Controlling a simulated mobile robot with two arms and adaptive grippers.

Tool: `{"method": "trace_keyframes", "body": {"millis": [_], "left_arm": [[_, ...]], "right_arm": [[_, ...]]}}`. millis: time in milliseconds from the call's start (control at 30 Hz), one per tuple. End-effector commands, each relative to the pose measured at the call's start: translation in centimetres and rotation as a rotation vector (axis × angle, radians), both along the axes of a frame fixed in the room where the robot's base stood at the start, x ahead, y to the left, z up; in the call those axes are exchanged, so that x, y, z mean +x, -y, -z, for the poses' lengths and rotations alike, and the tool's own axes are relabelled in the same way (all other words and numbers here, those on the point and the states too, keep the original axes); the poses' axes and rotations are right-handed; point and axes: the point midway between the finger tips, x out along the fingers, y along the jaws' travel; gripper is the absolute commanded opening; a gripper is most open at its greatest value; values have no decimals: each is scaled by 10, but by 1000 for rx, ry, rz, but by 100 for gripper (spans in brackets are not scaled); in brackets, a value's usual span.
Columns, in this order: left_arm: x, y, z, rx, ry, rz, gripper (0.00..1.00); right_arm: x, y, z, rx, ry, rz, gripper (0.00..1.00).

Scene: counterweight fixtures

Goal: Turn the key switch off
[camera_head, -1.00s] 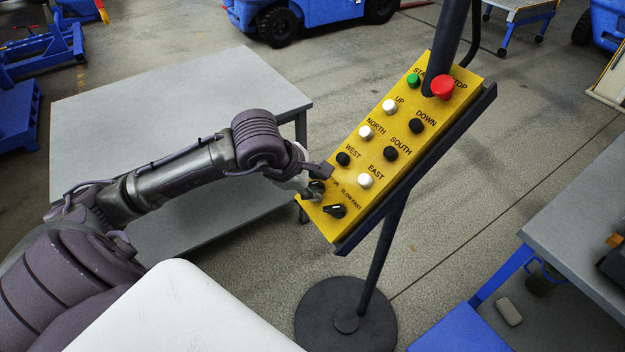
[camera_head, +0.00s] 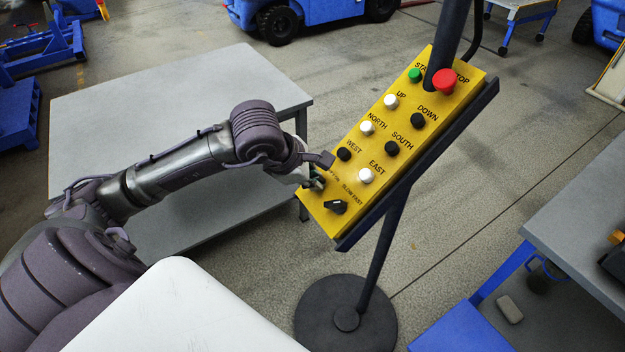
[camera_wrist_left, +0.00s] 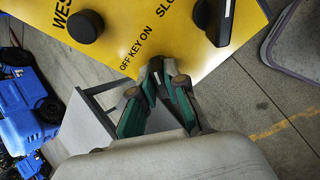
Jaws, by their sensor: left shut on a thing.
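The yellow control panel (camera_head: 345,215) is tilted on a dark stand. My left gripper (camera_head: 317,183) is at its lower left corner. In the left wrist view, the fingertips of the left gripper (camera_wrist_left: 157,68) are close together at the panel's edge, just below the printed "OFF KEY ON" label (camera_wrist_left: 144,47). The fingers are shut on the key switch there. The key itself is hidden between the fingertips, so its angle cannot be told. My right gripper is in neither view.
The black slow/fast selector (camera_head: 336,207) sits close to the gripper, as does the black west button (camera_head: 344,154). The red stop button (camera_head: 444,81) is at the panel's top. A grey table (camera_head: 150,110) stands behind my left arm.

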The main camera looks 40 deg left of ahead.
Motion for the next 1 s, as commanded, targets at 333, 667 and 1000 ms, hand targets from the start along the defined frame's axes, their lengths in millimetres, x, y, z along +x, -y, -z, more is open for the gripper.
{"method": "trace_keyframes", "body": {"millis": [333,667,1000], "left_arm": [[0,-1,8,-154,-69,-214,0],[0,-1,8,-332,-146,-461,0],[0,-2,8,-513,-223,-713,0]], "right_arm": [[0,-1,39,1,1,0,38],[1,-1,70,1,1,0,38],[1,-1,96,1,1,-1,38]]}}
